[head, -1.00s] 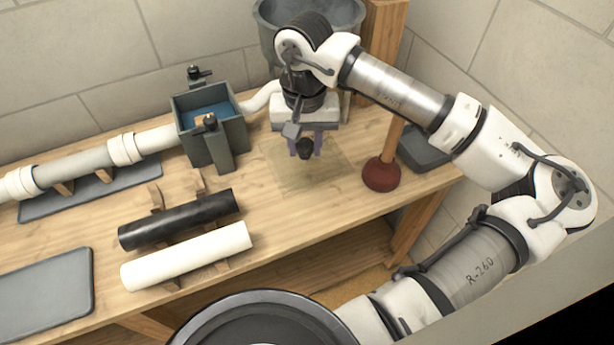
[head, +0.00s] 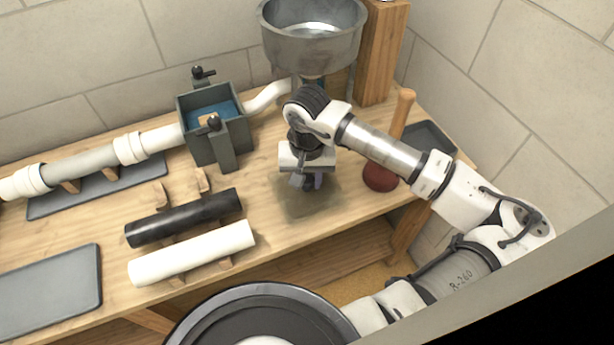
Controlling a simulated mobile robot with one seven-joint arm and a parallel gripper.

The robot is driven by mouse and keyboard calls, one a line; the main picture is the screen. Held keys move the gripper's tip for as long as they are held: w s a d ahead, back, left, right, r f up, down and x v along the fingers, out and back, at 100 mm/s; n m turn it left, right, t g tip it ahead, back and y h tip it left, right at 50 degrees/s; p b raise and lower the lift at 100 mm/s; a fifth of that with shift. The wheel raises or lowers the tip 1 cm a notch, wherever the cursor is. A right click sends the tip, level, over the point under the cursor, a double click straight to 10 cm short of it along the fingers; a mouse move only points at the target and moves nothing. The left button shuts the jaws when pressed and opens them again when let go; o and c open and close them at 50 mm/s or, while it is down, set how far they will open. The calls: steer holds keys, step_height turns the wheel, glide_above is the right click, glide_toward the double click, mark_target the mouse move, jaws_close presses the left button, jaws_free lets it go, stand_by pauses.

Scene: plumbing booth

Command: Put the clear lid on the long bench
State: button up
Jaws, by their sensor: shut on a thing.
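The clear lid (head: 302,208) is a faint, see-through, tinted square under my gripper, over the right half of the long bench (head: 95,223). My gripper (head: 314,184) points down and is shut on the lid, near its middle. My gripper's body hides the lid's back part and the place where the fingers hold it. The lid lies about level, but I cannot tell whether it touches the wooden bench top or hangs just above it.
A plunger (head: 381,176) stands close right of the lid. A black pipe (head: 185,217) and a white pipe (head: 192,253) lie on cradles to the left. A grey box (head: 228,143) with clamps and a metal basin (head: 313,50) are behind. A grey tray (head: 50,290) lies front left.

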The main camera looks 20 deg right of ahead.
steer(key=shift+f+b, duration=0.2)
steer(key=shift+b, duration=0.1)
steer(key=o, duration=1.1)
steer(key=shift+r, duration=0.1)
steer(key=shift+r+p, duration=0.2)
steer(key=shift+p, duration=0.25)
steer(key=shift+r, duration=0.35)
step_height(320, 180, up, 11)
steer(key=shift+r+b, duration=0.1)
steer(key=shift+b, duration=1)
